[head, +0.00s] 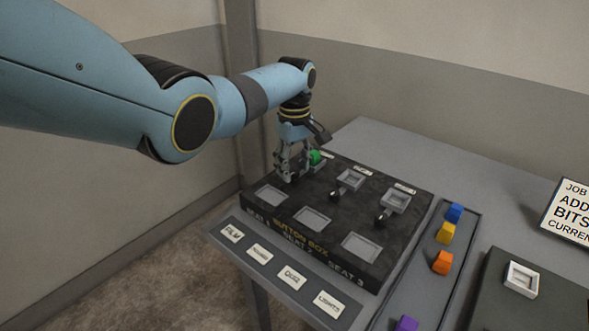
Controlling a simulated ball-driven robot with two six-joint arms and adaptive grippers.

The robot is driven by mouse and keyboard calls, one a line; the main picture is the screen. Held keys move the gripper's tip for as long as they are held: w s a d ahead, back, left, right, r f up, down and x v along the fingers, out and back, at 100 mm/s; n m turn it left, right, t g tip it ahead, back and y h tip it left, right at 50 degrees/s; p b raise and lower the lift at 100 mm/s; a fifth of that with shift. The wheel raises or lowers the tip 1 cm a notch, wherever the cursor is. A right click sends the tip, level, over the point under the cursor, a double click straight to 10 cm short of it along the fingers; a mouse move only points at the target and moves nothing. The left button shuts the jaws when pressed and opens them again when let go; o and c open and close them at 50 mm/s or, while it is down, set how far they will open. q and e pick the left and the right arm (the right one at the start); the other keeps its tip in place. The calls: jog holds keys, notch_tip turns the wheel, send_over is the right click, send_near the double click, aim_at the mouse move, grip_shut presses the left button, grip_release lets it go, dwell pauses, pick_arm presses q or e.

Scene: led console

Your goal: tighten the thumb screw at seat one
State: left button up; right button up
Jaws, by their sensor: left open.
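The black button box (335,225) lies on the table, with seat labels along its front edge. My left gripper (291,172) points down over the back left of the box, in the seat one column. Its fingers are open. The seat one thumb screw is hidden or cannot be told apart behind the fingers. A green piece (316,157) shows just right of the gripper, at the back socket there. Two dark thumb screws show at the other seats, the middle one (338,197) and the right one (379,221). My right gripper is not in view.
A label strip (266,272) runs along the front. To the right, a tray (423,290) holds blue (455,212), yellow (446,232), orange (442,262) and purple (406,324) pieces. A pale square frame (521,279) sits on a dark block near a job sign (569,213).

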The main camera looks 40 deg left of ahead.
pick_arm(q)
jog(key=shift+f, duration=0.5)
jog(key=shift+c, duration=0.4)
grip_shut()
